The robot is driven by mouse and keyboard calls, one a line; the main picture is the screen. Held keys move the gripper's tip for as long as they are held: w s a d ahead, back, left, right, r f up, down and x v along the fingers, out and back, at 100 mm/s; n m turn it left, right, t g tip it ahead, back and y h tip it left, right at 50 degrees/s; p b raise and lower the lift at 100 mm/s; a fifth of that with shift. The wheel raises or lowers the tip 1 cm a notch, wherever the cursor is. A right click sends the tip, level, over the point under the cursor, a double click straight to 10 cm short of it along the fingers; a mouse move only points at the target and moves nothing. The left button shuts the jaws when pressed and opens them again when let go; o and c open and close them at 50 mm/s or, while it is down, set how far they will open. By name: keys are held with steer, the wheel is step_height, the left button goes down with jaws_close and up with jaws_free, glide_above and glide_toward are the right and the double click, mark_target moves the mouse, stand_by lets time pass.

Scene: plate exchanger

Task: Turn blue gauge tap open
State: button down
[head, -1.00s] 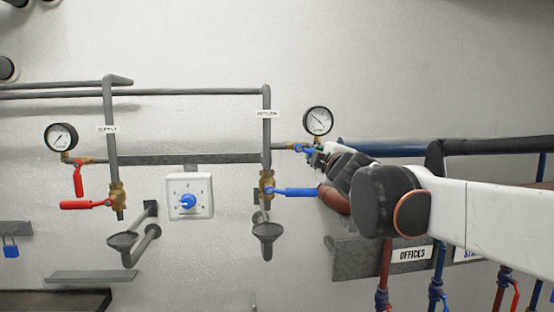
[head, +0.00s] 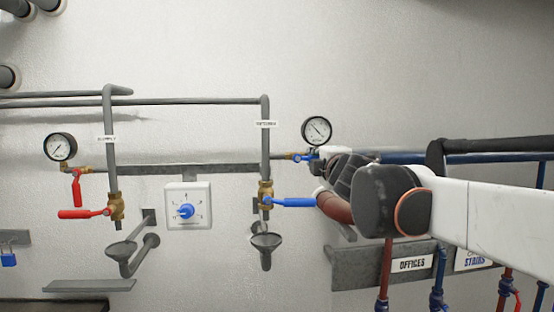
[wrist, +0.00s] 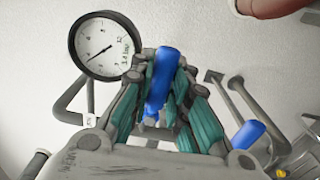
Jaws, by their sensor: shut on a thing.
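The blue gauge tap (head: 302,158) sits on the small brass pipe fitting below the right pressure gauge (head: 317,130). Its blue handle runs toward my gripper (head: 320,157); the arm hides its far end in the head view. In the wrist view, the blue handle (wrist: 165,65) lies between the teal pads of my gripper (wrist: 163,85), which is shut on it. The white-faced gauge (wrist: 104,46) shows at the upper left of the wrist view.
A larger blue lever (head: 292,202) on the brass return valve lies just below my gripper; it also shows in the wrist view (wrist: 248,134). A dial box (head: 188,206) and red levers (head: 85,213) are further left. Pipes and an OFFICES sign (head: 411,264) are at the right.

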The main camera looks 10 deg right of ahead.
steer(key=c, duration=1.5)
jaws_free()
steer(key=shift+a, duration=0.1)
steer(key=s, duration=1.2)
steer(key=shift+f, duration=0.1)
